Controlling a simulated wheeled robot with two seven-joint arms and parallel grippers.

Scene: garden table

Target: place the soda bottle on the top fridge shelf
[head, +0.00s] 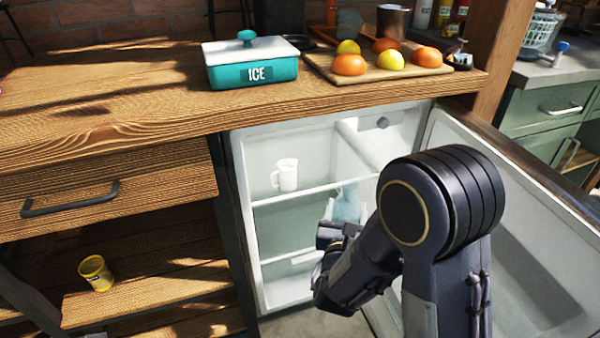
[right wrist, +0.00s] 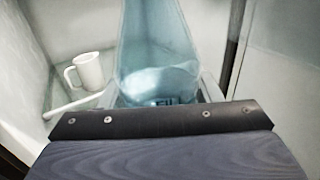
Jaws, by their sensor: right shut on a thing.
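The soda bottle (head: 347,206) is pale blue and see-through. It stands out in the right wrist view (right wrist: 155,50), where it fills the upper middle. My right gripper (head: 335,228) is shut on the bottle, inside the open fridge (head: 275,190). In the head view my arm hides part of the bottle and the fingers. The top fridge shelf (head: 318,187) is a white-edged shelf with a white mug (head: 286,175) on its left side; the mug also shows in the right wrist view (right wrist: 86,72). The bottle is right of the mug. I cannot tell whether it touches a shelf.
The fridge door (head: 530,250) stands open on the right. A lower shelf (head: 290,260) is below. The wooden counter (head: 130,100) above holds a teal ice box (head: 250,72) and a board (head: 345,78) with fruit.

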